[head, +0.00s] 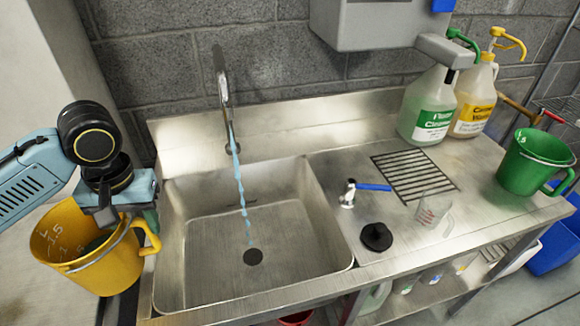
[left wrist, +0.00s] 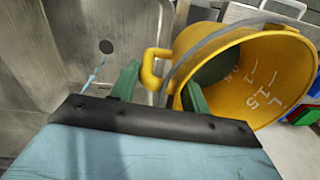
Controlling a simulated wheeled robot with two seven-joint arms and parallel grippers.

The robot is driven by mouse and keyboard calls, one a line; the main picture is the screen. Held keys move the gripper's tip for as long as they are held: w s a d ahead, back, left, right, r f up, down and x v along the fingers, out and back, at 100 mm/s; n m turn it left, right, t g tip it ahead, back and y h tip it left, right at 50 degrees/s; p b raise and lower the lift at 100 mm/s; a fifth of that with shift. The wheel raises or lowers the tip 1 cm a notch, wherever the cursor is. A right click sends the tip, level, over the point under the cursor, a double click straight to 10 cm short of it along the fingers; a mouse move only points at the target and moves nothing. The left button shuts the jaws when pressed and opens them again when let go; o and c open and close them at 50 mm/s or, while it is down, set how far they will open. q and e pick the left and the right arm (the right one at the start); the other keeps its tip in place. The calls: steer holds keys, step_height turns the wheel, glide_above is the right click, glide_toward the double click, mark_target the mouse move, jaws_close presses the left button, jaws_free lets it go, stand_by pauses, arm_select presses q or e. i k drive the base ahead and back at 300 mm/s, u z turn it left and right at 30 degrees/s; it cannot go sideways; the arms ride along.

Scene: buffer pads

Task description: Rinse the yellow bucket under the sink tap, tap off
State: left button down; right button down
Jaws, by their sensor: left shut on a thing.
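The yellow bucket (head: 112,262) hangs from my left gripper (head: 135,208) just left of the sink (head: 318,238), outside the basin and tilted. In the left wrist view the green fingers (left wrist: 160,88) are shut on the bucket (left wrist: 205,45) near its handle; the exact contact is partly hidden. The bucket's open mouth with white scale marks faces the wrist camera. The tap (head: 223,80) stands at the back of the sink and a blue stream of water (head: 239,175) runs from it towards the drain (head: 253,257). The blue-handled lever (head: 370,187) sits on the counter right of the basin. My right gripper is out of view.
Right of the basin are a black plug (head: 376,237), a clear measuring jug (head: 432,212) and a drain grate (head: 412,174). A green bucket (head: 533,165) and two pump jugs (head: 428,108) stand further right. A wall dispenser (head: 365,25) hangs above. The basin is empty.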

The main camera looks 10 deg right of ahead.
mark_target(350, 185)
steer(key=u, duration=1.4)
steer(key=k, duration=1.1)
steer(key=z, duration=1.1)
steer(key=i, duration=1)
